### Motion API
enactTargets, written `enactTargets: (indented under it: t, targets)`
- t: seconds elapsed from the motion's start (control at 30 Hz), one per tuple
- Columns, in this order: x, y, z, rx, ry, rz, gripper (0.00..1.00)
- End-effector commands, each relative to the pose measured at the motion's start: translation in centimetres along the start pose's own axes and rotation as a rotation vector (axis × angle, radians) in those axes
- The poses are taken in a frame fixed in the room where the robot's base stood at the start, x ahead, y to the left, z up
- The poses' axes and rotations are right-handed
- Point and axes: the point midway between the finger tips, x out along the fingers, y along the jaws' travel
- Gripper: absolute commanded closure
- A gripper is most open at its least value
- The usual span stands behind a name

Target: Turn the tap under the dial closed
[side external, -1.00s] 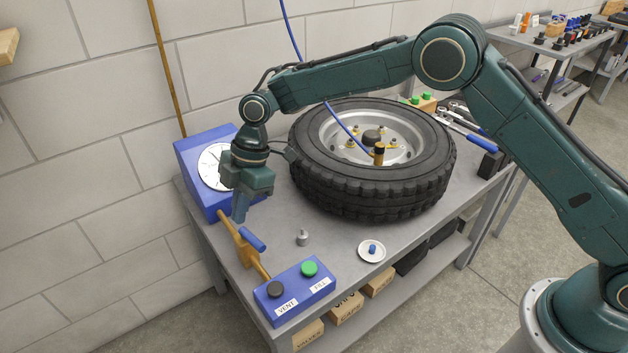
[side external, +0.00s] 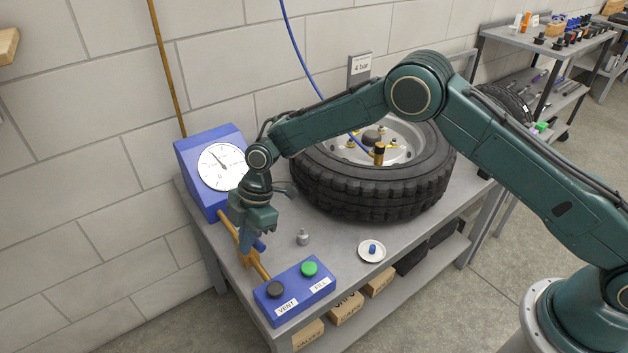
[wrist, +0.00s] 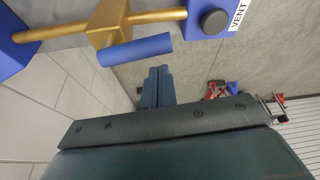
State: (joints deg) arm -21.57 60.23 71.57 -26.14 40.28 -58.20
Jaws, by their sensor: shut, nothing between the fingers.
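The tap has a brass body (wrist: 108,24) on a brass pipe and a blue handle (wrist: 137,50). In the wrist view the handle lies roughly along the pipe. In the side view the handle (side external: 260,244) is partly hidden behind my gripper (side external: 247,248). The dial (side external: 221,166) is white with a dark needle, on a blue box behind the tap. My gripper is shut and empty. Its fingertips (wrist: 158,72) appear just beside the handle in the wrist view; I cannot tell whether they touch it.
A blue box (side external: 294,292) with a black VENT button and a green FILL button stands at the pipe's near end. A large tyre (side external: 372,192) lies to the right. A small metal fitting (side external: 303,237) and a white dish (side external: 372,252) with a blue cap stand on the bench (side external: 335,246).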

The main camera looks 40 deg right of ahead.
Motion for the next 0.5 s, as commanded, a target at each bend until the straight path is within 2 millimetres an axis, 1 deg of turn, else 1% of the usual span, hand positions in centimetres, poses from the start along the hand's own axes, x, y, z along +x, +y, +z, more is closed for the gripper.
enactTargets:
  t: [0.13, 0.5]
  targets:
    - [-0.16, 0.02, 0.73, 0.001, 0.0, 0.001, 1.0]
    - [-0.18, 0.01, 0.87, 0.0, 0.001, 0.001, 1.0]
